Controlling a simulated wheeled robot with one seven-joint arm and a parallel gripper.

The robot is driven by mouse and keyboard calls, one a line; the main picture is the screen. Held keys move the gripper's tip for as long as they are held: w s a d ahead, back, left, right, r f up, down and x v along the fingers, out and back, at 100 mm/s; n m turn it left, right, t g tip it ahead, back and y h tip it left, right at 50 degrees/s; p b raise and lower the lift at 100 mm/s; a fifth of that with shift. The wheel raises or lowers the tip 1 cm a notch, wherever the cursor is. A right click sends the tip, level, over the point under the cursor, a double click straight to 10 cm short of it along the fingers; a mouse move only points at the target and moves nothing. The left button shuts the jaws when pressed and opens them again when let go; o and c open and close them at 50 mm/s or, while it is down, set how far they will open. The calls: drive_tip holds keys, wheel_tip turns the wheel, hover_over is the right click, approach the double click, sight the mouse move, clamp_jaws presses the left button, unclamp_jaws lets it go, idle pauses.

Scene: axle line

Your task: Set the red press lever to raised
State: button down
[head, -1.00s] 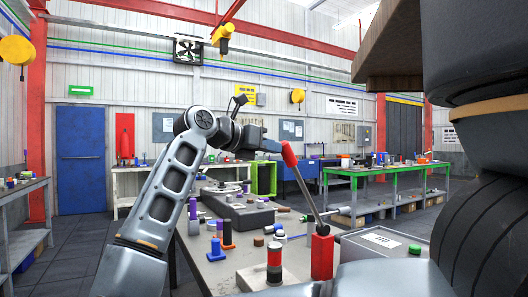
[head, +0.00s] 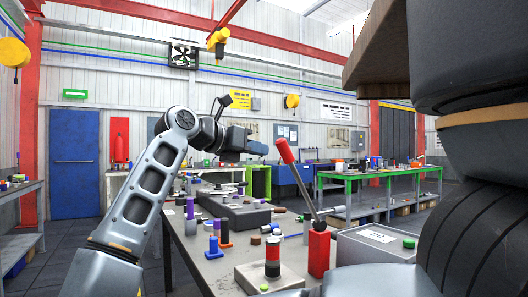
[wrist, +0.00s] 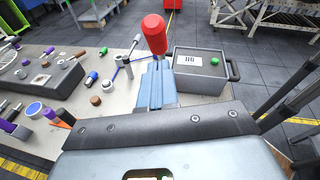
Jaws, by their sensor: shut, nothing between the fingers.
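The red press lever (head: 285,152) has a red grip on a thin metal rod that rises from a red base block (head: 319,252) on the workbench. The rod leans up and to the left in the head view. My gripper (head: 262,148) is shut and empty, with its blue fingertips just left of the red grip. In the wrist view the red grip (wrist: 154,34) stands just beyond the tips of my shut blue fingers (wrist: 157,72). Whether the fingers touch the grip cannot be told. The base block is hidden in the wrist view.
A grey box with a green button (head: 378,243) stands right of the lever. A red-and-black stack (head: 272,256) on a plate stands left of it. Several small bottles, pegs and a grey machine block (head: 235,212) crowd the bench (head: 190,250). The air above is free.

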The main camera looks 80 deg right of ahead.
drive_tip(key=r+v, duration=0.1)
drive_tip(key=v, duration=0.8)
drive_tip(key=shift+d+b, duration=0.15)
drive_tip(key=shift+b, duration=0.25)
